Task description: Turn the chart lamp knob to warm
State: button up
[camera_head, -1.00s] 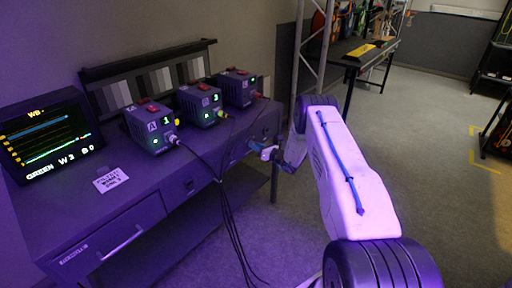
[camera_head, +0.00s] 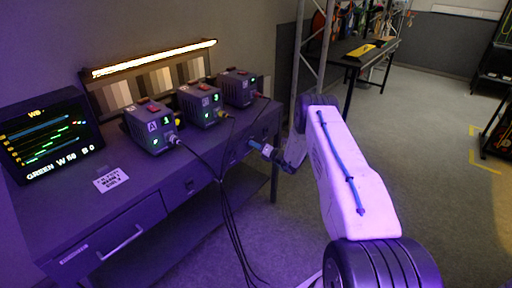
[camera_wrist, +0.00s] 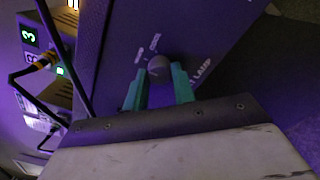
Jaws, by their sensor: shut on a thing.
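The chart lamp knob (camera_wrist: 159,67) is a round dark grey knob on the desk's front panel, seen in the wrist view. My gripper (camera_wrist: 160,78) has its two teal fingers shut on the knob from either side. In the head view my gripper (camera_head: 256,146) is at the desk front's right end, and the knob is hidden there. The chart lamp (camera_head: 155,58) is a long bar above the grey-step chart (camera_head: 160,83), lit a warm yellowish white.
A monitor (camera_head: 50,137) at left reads "GREEN W 50 B 0". A truss (camera_head: 312,45) stands behind my arm.

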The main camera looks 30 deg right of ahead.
dwell(0.3)
jog(key=o, duration=1)
jog(key=shift+d, duration=0.1)
jog(key=v, duration=0.7)
jog(key=shift+s+d, duration=0.1)
jog(key=shift+s, duration=0.3)
